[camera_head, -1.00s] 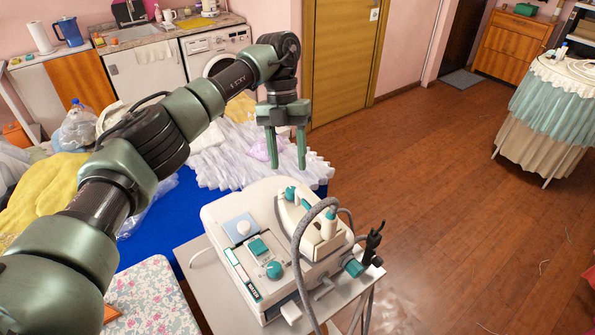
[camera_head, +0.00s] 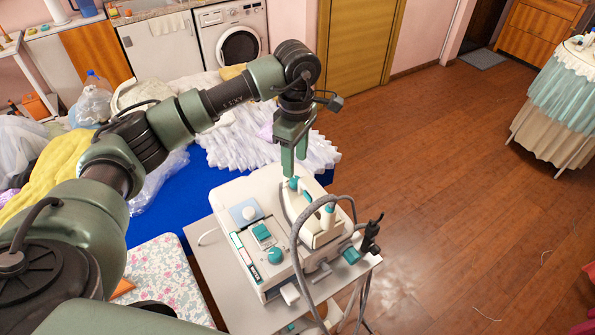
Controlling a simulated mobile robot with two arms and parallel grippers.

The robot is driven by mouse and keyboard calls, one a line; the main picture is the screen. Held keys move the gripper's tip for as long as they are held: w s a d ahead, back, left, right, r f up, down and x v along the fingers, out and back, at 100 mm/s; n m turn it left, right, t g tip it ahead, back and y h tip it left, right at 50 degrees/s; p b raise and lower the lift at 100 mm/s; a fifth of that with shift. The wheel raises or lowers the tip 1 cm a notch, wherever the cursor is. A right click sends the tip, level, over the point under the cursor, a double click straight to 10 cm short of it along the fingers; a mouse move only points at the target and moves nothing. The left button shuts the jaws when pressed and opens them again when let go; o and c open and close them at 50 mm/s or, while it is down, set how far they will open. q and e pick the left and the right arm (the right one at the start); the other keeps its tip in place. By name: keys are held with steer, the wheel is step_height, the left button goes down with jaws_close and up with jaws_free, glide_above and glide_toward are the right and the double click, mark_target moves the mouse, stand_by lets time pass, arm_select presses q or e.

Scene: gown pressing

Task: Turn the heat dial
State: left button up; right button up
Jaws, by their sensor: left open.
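The steam iron station (camera_head: 262,285) is a cream box on a small grey stand, low in the middle of the head view. Its top carries a white round knob (camera_head: 249,213) on a pale blue plate and a teal round knob (camera_head: 276,255) nearer the front; no label tells me which is the heat dial. A cream and teal iron (camera_head: 324,222) rests on its right side. My left gripper (camera_head: 294,163) is open and empty, fingers down, over the station's back edge, behind both knobs. Its fingertips appear close to the iron's teal back end (camera_head: 294,184); contact is unclear. My right gripper is out of view.
A grey hose (camera_head: 296,245) loops over the station's right side, and a black clip (camera_head: 373,232) stands at its right edge. Behind lies a blue surface (camera_head: 185,210) with a white ruffled gown (camera_head: 235,145). The wooden floor to the right is mostly clear.

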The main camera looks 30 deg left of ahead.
mark_target(294, 178)
arm_select(q)
step_height(294, 178, down, 5)
steer(key=shift+s+p, duration=0.15)
steer(key=shift+p, duration=0.9)
steer(key=shift+f, duration=0.5)
jaws_close()
